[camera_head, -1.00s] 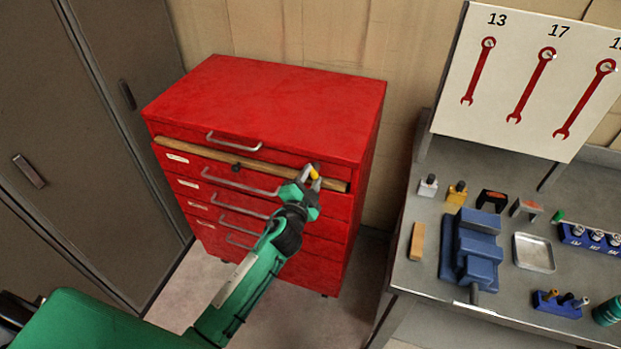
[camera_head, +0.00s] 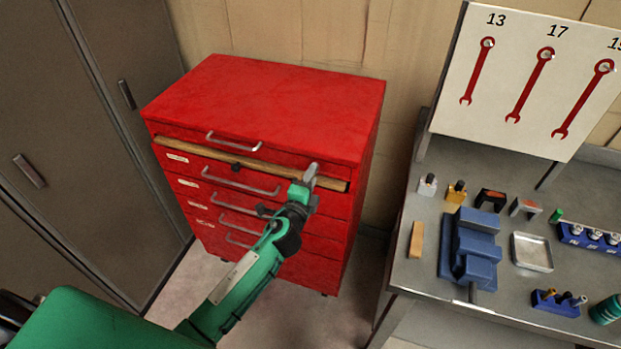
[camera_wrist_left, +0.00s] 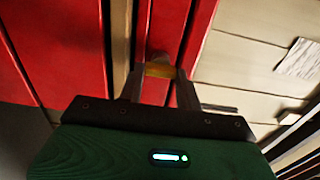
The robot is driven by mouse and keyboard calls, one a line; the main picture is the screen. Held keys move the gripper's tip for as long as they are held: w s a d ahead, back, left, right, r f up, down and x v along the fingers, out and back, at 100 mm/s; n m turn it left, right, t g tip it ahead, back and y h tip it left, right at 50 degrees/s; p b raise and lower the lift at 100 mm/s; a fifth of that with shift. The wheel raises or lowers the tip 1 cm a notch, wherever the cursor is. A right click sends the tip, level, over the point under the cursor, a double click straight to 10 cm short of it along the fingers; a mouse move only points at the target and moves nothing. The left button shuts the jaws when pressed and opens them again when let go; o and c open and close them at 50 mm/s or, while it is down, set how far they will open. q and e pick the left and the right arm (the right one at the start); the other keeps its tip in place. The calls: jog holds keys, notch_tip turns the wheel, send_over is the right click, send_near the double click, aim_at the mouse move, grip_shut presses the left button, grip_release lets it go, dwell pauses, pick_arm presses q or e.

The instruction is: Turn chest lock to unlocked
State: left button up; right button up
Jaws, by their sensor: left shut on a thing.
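The red tool chest (camera_head: 260,105) stands against the wall, with several drawers and silver handles. My left gripper (camera_head: 311,177) is at the upper right of its front. In the left wrist view the gripper (camera_wrist_left: 160,85) is shut on a small yellow lock piece (camera_wrist_left: 160,70), which sits between the fingers against the red chest front. In the head view the fingers hide this piece, so its turn angle cannot be told. My right gripper is not in view.
A grey workbench (camera_head: 420,275) with a blue vise (camera_head: 470,250) stands to the right. Dark cabinets (camera_head: 60,130) stand to the left.

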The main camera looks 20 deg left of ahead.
pick_arm(q)
jog(key=shift+f, duration=0.1)
dwell(0.3)
jog(key=o, duration=1)
jog(key=shift+s+a+b, duration=0.15)
jog(key=shift+s+b, duration=0.7)
jog(key=shift+s, duration=2.65)
jog(key=shift+s+a+b, duration=0.1)
jog(key=shift+s+b, duration=0.75)
jog(key=shift+s, duration=2.6)
